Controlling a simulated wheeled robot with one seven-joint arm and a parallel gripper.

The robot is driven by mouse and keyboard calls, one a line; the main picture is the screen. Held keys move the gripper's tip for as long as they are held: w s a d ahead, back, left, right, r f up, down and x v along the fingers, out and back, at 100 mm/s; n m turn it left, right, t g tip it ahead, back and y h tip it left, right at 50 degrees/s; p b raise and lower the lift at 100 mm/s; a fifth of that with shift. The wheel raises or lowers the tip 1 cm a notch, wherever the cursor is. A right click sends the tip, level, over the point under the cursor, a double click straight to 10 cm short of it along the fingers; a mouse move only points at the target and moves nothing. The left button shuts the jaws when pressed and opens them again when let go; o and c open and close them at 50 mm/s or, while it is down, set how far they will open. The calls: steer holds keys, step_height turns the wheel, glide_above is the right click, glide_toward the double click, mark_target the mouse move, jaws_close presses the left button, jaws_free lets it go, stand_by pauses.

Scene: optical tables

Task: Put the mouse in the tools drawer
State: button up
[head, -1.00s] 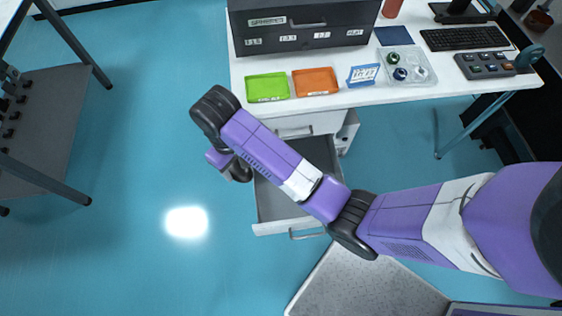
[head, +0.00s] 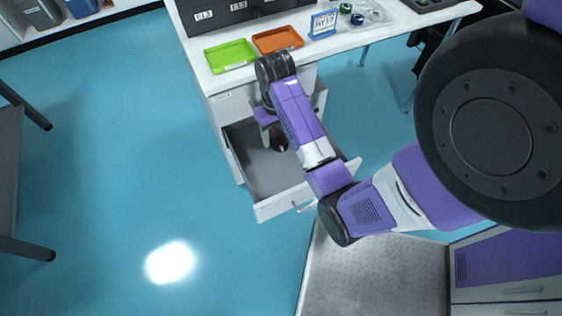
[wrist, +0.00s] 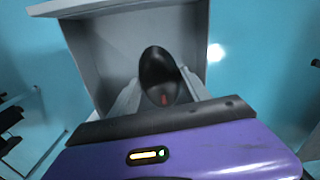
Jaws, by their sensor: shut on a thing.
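The black mouse (wrist: 159,76) is between the fingers of my gripper (wrist: 158,98) in the wrist view. My gripper is shut on it. The open drawer (wrist: 100,50) lies beyond and below the mouse, and its grey floor looks bare. In the head view the drawer (head: 257,176) is pulled out from the white desk unit. My gripper (head: 277,142) shows there over the drawer, with the dark mouse (head: 279,145) partly hidden by my arm. The height of the mouse above the drawer floor is hard to tell.
The white desk (head: 222,82) above the drawer carries a green tray (head: 230,55), an orange tray (head: 277,39) and a small blue sign (head: 323,23). A dark shelf cart (head: 8,165) stands at the far left. The blue floor left of the drawer is clear.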

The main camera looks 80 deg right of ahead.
steer(key=s+d+f+m+b, duration=0.1)
steer(key=s+d+f, duration=0.2)
steer(key=s, duration=0.2)
steer(key=b, duration=0.4)
glide_above(291, 170)
step_height(291, 170, down, 15)
steer(key=shift+r, duration=0.2)
steer(key=shift+f+b, duration=0.65)
steer(key=shift+f, duration=1.7)
steer(key=shift+f, duration=0.1)
steer(key=o, duration=1.4)
step_height(291, 170, up, 12)
steer(key=p, duration=0.3)
steer(key=shift+w+d, duration=0.1)
